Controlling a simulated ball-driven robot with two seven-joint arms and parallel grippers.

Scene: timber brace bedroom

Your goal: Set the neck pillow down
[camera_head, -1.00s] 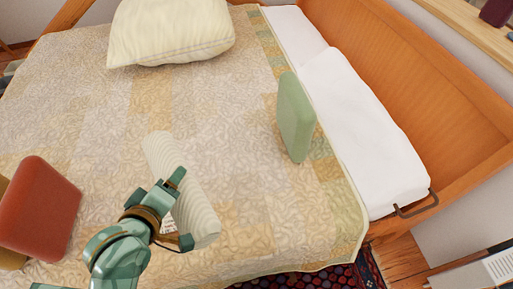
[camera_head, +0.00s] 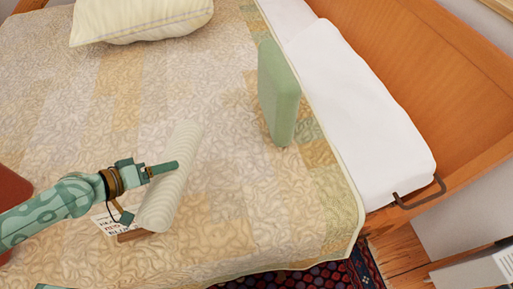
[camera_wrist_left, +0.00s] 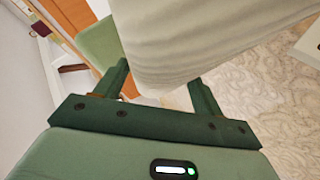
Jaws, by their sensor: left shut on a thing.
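The neck pillow (camera_head: 178,180) is a cream, ribbed roll. It slants over the bed in the head view, its top end leaning right. My left gripper (camera_head: 149,191) is shut on it from its left side. In the left wrist view the pillow (camera_wrist_left: 210,40) fills the top, between and beyond the fingers of the left gripper (camera_wrist_left: 162,84). I cannot tell whether the pillow touches the quilt (camera_head: 235,110). My right gripper is not in view.
A green cushion (camera_head: 279,95) stands at the bed's right side, beside white bedding (camera_head: 365,125). A large cream pillow (camera_head: 140,20) lies at the back. A red cushion (camera_head: 12,200) is at the left edge. A lettered item (camera_head: 108,226) lies by the gripper. Quilt between is clear.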

